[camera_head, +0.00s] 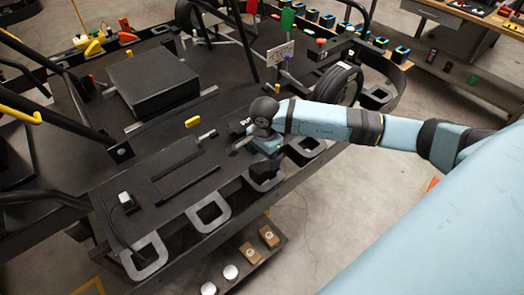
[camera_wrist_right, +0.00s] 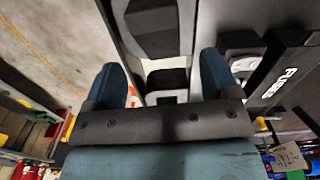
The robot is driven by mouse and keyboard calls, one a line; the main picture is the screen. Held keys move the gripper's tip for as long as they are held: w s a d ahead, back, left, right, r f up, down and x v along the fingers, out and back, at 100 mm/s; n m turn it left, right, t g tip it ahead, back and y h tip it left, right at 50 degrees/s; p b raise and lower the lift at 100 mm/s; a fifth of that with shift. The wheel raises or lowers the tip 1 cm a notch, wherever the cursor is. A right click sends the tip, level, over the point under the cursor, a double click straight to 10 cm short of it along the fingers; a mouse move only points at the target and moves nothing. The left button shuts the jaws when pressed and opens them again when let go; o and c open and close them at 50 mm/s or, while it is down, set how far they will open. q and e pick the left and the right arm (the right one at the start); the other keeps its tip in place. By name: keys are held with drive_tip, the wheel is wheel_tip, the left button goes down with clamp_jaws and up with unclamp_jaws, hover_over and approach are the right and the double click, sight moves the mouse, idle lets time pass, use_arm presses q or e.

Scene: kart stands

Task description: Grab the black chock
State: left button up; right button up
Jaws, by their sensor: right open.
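My right gripper (camera_head: 266,150) is over the front edge of the black kart stand, pointing down at the row of pale grey loops. In the right wrist view its two blue fingers (camera_wrist_right: 163,85) are apart, with nothing gripped between them. A black block-like piece (camera_wrist_right: 166,80) shows between and beyond the fingers, inside a pale grey frame; it may be the black chock, but I cannot tell for sure. In the head view the gripper and wrist largely hide this spot. My left gripper is in neither view.
Pale grey loops (camera_head: 209,213) line the stand's front edge. A black box labelled FUSES (camera_wrist_right: 283,75) is close to the right finger. A wheel (camera_head: 340,84) stands right of my wrist. A lower shelf holds brown boxes (camera_head: 249,253). A large black box (camera_head: 152,80) sits further back.

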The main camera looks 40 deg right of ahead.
sight(262, 167)
drive_tip(key=f, duration=0.2)
drive_tip(key=a+f+p, duration=0.1)
drive_tip(key=f, duration=0.1)
drive_tip(key=shift+s+f, duration=0.1)
drive_tip(key=shift+f, duration=0.05)
drive_tip(key=shift+f+p, duration=0.3)
drive_tip(key=shift+f, duration=0.2)
drive_tip(key=c, duration=1)
